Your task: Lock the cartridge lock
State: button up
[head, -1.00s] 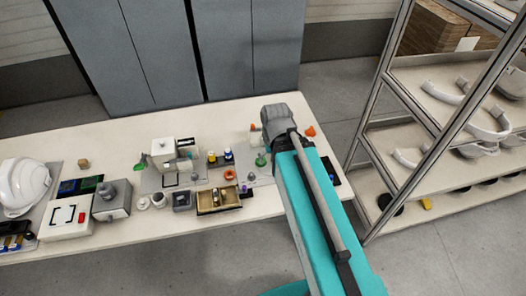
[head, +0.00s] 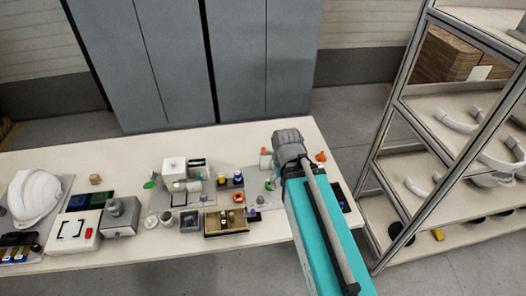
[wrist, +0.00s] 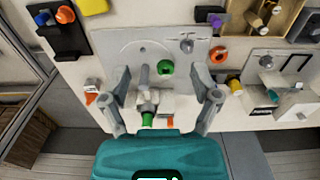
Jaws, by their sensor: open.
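A grey panel (wrist: 112,48) lies on the table under my gripper (wrist: 162,85) in the wrist view. It bears a grey upright peg (wrist: 144,77), a green ring (wrist: 165,68) and a metal knob (wrist: 186,45). A grey-and-white fitting (wrist: 147,101) with a green end lies between my open fingers, apart from both; it may be the cartridge lock, but I cannot tell. In the head view my gripper (head: 289,143) is over the right part of the table, its fingertips hidden. The green ring shows just left of it (head: 270,185).
An orange ring (wrist: 218,54) and a wooden tray (wrist: 235,14) lie beside the panel; the tray also shows in the head view (head: 212,232). A white helmet (head: 36,197) stands far left. A metal shelf rack (head: 400,130) stands close on the right. The table's back left is mostly clear.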

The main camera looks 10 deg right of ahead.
jog(key=shift+w+a+f+n, duration=0.2)
jog(key=shift+w+n, duration=0.2)
jog(key=shift+w, duration=0.2)
jog(key=c, duration=0.4)
jog(key=shift+w+a+f+n+h+b, duration=0.15)
jog(key=shift+w+n+h+b, duration=0.15)
jog(key=shift+w+n, duration=0.2)
jog(key=shift+w+a+f+n+h+b, duration=0.15)
jog(key=shift+w+n+h+b, duration=0.2)
jog(key=shift+w, duration=0.25)
jog(key=c, duration=0.5)
jog(key=w+a+n+h+b, duration=0.1)
jog(key=w+n, duration=0.1)
jog(key=w, duration=0.1)
jog(key=w+a+f+n+h, duration=0.1)
jog(key=w+n, duration=0.1)
jog(key=n, duration=0.1)
jog(key=w+a+n+h+b, duration=0.1)
jog(key=w+a+n, duration=0.1)
jog(key=w+n, duration=0.1)
jog(key=shift+w+f+t+b, duration=0.25)
jog(key=shift+w+t+b, duration=0.05)
jog(key=shift+w, duration=0.05)
grip_shut()
jog(key=w+a+n+t+h+b, duration=0.2)
jog(key=w+a+n+h+b, duration=0.1)
jog(key=w+a+n, duration=0.7)
jog(key=shift+w+a+r+n+h, duration=0.2)
jog(key=shift+r+n+h, duration=0.2)
jog(key=shift+h, duration=0.25)
